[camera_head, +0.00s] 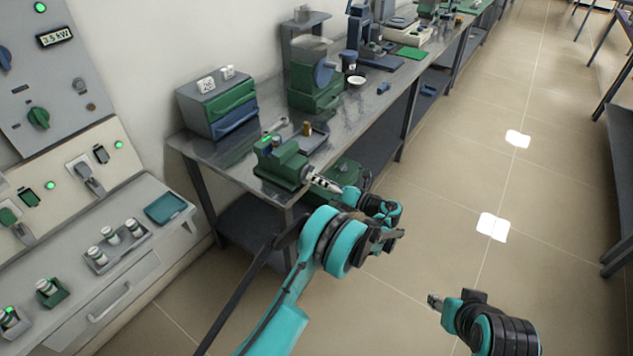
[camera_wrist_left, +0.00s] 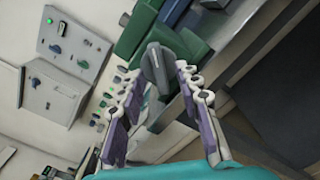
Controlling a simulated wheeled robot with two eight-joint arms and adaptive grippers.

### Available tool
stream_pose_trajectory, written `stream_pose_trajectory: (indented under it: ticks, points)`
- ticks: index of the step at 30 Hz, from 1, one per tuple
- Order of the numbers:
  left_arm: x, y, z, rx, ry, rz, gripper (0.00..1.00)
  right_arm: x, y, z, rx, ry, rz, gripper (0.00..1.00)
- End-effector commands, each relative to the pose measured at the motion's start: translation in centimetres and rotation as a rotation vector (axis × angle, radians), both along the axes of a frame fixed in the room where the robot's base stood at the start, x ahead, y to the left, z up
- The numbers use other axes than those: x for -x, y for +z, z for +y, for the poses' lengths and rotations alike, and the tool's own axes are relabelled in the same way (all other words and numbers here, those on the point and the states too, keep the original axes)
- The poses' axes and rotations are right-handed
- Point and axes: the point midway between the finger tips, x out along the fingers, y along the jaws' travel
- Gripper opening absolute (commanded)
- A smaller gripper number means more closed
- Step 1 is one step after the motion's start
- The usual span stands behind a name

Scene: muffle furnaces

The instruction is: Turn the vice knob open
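The green vice (camera_head: 283,165) sits at the near corner of the metal bench. Its grey knob (camera_wrist_left: 155,66) faces my left gripper in the left wrist view, with green vice body behind it. My left gripper (camera_head: 312,179) reaches the front of the vice. In the wrist view, the left gripper's fingers (camera_wrist_left: 157,72) are spread, one on each side of the knob near the tips. I cannot tell whether either finger touches it.
A metal bench (camera_head: 375,105) runs away to the upper right. Furnace panels (camera_head: 45,110) line the left.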

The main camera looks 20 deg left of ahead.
Motion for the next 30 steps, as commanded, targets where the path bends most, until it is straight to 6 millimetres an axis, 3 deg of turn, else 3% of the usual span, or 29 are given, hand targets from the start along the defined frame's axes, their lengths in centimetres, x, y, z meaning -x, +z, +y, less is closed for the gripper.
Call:
stream_pose_trajectory:
  ticks: [11,15,16,30]
  points:
    - [-0.34,0.08,0.97,0.001,-0.001,-0.001,0.34,0.00,-0.28,0.00,0.000,0.000,0.000,0.41]
    - [-0.34,0.07,0.95,0.001,-0.001,-0.001,0.02,0.00,-0.28,0.00,0.000,0.000,0.000,0.41]
    - [-0.34,0.07,0.95,0.001,-0.001,-0.001,0.00,0.00,-0.28,0.00,0.000,0.000,0.000,0.41]
    - [-0.35,0.04,0.93,0.020,-0.001,-0.054,0.00,-0.01,-0.29,0.00,0.000,0.000,0.000,0.41]
